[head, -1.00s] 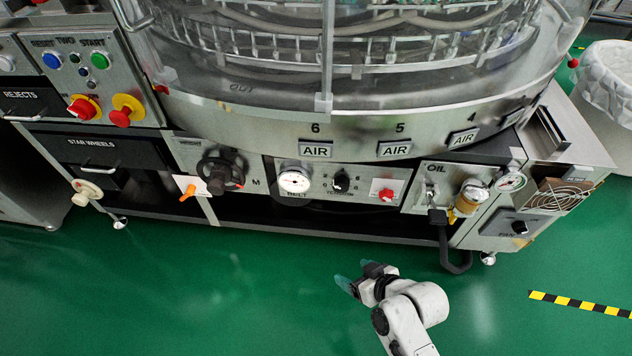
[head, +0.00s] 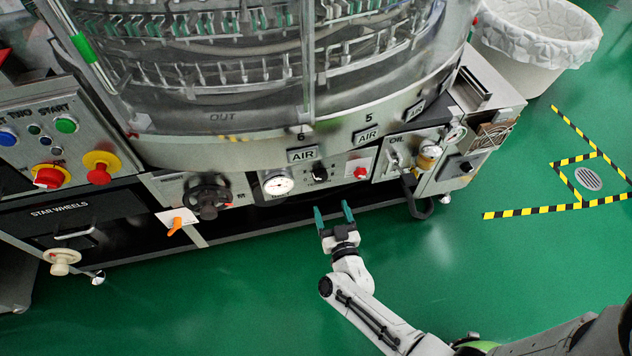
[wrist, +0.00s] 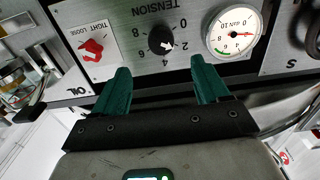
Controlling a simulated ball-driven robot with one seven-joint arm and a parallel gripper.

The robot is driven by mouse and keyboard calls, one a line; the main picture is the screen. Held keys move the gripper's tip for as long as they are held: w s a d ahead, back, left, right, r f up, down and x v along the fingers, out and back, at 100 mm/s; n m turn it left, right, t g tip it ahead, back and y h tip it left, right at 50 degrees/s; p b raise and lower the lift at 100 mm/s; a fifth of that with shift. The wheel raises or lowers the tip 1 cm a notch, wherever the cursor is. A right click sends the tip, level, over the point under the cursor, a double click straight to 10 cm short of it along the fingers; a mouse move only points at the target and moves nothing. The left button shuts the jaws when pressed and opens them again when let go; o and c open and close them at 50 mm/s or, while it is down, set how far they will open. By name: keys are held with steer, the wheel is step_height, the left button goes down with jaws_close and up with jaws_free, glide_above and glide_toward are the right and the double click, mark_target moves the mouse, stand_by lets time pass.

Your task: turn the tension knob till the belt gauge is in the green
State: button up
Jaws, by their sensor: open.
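The black tension knob (head: 319,172) is on the lower front panel, right of the round white belt gauge (head: 278,183). In the wrist view, which is upside down, the knob (wrist: 161,40) has its white pointer towards the low numbers, near 2. The gauge (wrist: 234,30) there has a red needle and a small green band; the needle appears outside the green. My gripper (head: 334,212) is open and empty, its teal fingers pointing at the panel below the knob. In the wrist view the knob lies beyond the gap between the fingertips (wrist: 163,70), apart from them.
A red tight/loose knob (wrist: 92,48) sits beside the tension knob. A black handwheel (head: 208,196) and an orange handle (head: 175,226) are further left. The green floor (head: 250,290) before the machine is clear.

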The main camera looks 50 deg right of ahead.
mark_target(321, 179)
steer(key=b+x, duration=0.2)
steer(key=x, duration=0.8)
steer(key=c, duration=1)
